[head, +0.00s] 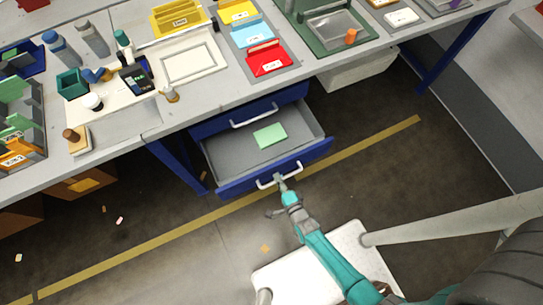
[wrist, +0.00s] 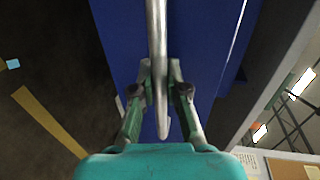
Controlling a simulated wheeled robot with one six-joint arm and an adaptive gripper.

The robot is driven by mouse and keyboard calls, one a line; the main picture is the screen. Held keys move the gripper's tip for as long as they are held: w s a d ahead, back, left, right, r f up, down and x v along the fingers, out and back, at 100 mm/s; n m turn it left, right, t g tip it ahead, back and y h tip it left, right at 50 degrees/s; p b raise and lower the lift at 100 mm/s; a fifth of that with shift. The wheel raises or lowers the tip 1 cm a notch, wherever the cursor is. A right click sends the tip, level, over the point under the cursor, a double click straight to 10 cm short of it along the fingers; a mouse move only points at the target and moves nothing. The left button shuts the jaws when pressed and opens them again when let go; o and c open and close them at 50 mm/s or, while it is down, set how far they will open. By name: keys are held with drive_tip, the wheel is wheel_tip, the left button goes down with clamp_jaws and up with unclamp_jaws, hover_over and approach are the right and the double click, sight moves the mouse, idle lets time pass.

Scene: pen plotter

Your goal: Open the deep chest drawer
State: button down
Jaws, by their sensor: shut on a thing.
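The deep chest drawer (head: 222,152) is the lower blue-fronted drawer under the bench in the head view. It stands pulled well out, and its grey inside shows. A green block or pad (head: 270,135) lies in it. My gripper (head: 279,179) is at the drawer's white bar handle (head: 264,184). In the wrist view my gripper (wrist: 160,95) has its two fingers on either side of the handle bar (wrist: 157,45), shut on it. The blue drawer front (wrist: 200,50) fills the middle of that view.
An upper blue drawer with its own handle (head: 254,116) is above, seemingly closed. The workbench (head: 215,95) carries trays, bottles and a pen plotter area. A white bin (head: 357,72) hangs under the bench at right. Dark floor with a yellow line (head: 375,143) is open to the right.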

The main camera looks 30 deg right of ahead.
drive_tip(key=shift+f+v, duration=0.25)
drive_tip(key=shift+v, duration=0.85)
drive_tip(key=shift+f+v, duration=0.2)
drive_tip(key=shift+v, duration=0.9)
drive_tip(key=shift+s, duration=0.1)
drive_tip(key=c, duration=1.2)
unclamp_jaws()
drive_tip(key=shift+v, duration=3.7)
